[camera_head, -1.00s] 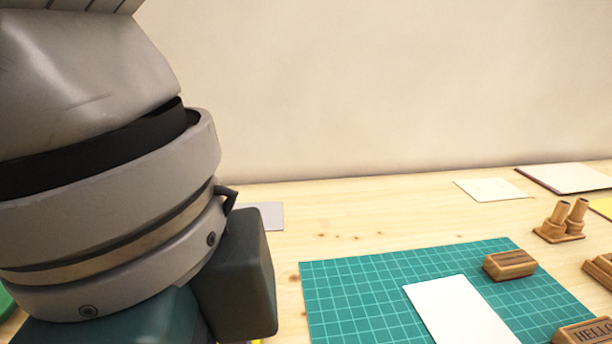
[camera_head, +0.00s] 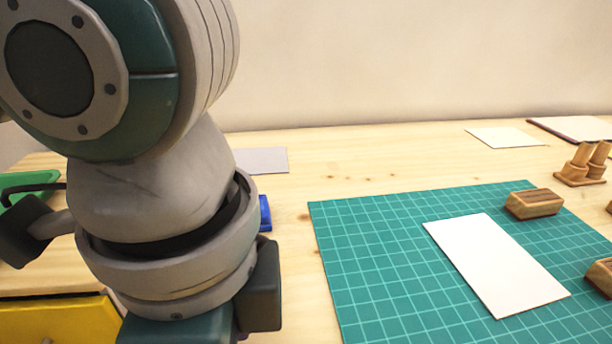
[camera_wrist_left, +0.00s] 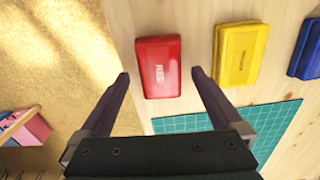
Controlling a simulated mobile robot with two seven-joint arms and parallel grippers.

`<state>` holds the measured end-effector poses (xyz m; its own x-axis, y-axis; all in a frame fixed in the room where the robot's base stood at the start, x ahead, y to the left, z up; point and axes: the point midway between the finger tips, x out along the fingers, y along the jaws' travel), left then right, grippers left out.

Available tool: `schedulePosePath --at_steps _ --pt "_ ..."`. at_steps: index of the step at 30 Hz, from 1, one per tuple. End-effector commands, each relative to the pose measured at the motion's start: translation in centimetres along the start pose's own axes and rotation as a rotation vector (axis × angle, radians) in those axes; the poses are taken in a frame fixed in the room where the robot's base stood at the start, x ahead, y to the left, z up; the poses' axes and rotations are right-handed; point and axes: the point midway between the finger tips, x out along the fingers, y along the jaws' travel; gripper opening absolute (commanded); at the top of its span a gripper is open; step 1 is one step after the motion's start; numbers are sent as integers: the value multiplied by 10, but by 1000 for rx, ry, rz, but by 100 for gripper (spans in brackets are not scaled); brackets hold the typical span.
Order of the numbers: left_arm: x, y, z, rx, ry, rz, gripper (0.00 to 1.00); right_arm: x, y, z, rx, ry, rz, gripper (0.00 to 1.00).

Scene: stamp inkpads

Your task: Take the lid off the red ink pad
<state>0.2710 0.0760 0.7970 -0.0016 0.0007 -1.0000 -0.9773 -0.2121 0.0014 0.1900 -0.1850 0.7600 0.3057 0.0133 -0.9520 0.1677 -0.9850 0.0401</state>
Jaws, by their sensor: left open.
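The red ink pad (camera_wrist_left: 160,50) lies on the wooden table in the left wrist view, closed, with its lid on and a pale label on the lid. My left gripper (camera_wrist_left: 160,75) is open, with one finger at each side of the red pad's near part and gaps on both sides. Nothing is held. In the head view my left arm blocks the red pad and the left fingers. My right gripper is in neither view.
A yellow ink pad (camera_wrist_left: 240,55) and a blue one (camera_wrist_left: 307,48) lie right of the red pad. The green cutting mat (camera_head: 350,230) bears a white card (camera_head: 495,265) and a wooden stamp (camera_head: 533,204). A green tray (camera_head: 30,180) stands far left.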

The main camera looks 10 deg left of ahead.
Motion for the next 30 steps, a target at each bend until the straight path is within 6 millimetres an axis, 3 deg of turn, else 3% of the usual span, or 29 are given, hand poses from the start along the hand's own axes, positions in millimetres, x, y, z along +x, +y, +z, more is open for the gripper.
schedulePosePath --at_steps 7,30 --pt "2 0 0 1 1 -1 98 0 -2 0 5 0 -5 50" --pt "2 0 0 1 1 -1 12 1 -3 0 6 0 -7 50"
